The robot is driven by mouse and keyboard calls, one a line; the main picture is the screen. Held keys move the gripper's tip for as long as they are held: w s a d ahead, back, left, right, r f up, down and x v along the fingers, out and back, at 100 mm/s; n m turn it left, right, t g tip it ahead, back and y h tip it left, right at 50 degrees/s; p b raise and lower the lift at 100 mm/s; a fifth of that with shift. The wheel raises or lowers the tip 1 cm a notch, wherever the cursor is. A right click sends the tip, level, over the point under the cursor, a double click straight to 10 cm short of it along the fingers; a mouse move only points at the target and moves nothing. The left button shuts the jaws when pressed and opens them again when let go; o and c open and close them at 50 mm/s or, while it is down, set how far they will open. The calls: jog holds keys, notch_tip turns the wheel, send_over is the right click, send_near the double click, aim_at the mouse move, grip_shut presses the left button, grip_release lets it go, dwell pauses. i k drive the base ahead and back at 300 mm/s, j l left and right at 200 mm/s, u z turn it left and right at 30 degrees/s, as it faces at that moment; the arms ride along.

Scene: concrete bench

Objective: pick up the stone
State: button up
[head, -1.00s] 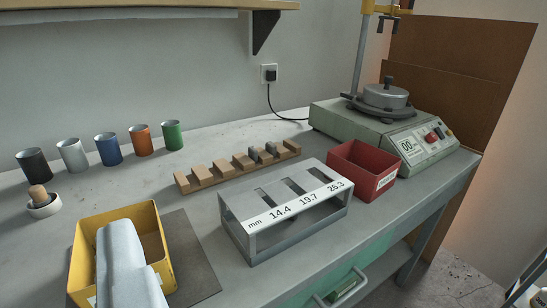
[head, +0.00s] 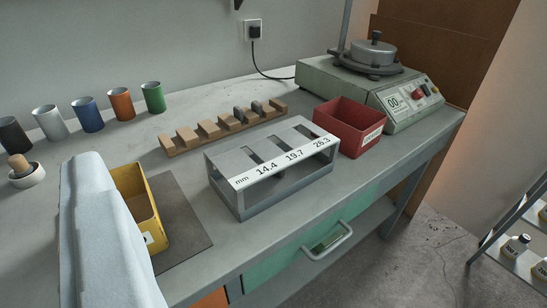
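No thing is plainly a loose stone. Two small grey pieces stand in the slotted wooden rack (head: 208,130) at mid-bench, one grey piece (head: 239,114) just left of the other grey piece (head: 257,107); I cannot tell if they are stone. The yellow bin (head: 153,232) stands at the front left. A pale grey part of my arm hides its left side, and its contents do not show clearly. My gripper's fingertips are not visible, so nothing shows in its hold.
A grey metal gauge frame (head: 224,167) marked 14.4, 19.7 and 26.3 mm stands front centre. A red bin (head: 352,122) and a green machine (head: 400,103) stand right of it. Several coloured cups and a mortar (head: 27,176) are at left. Bare bench lies between rack and mat.

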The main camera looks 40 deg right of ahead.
aim_at(258, 107)
jog(key=i+l, duration=0.15)
jog(key=l, duration=0.25)
jog(key=i+l, duration=0.15)
jog(key=l, duration=0.25)
jog(key=i+l, duration=0.15)
jog(key=l, duration=0.25)
jog(key=i+l, duration=0.15)
jog(key=l, duration=0.25)
jog(key=i+l, duration=0.15)
jog(key=l, duration=0.25)
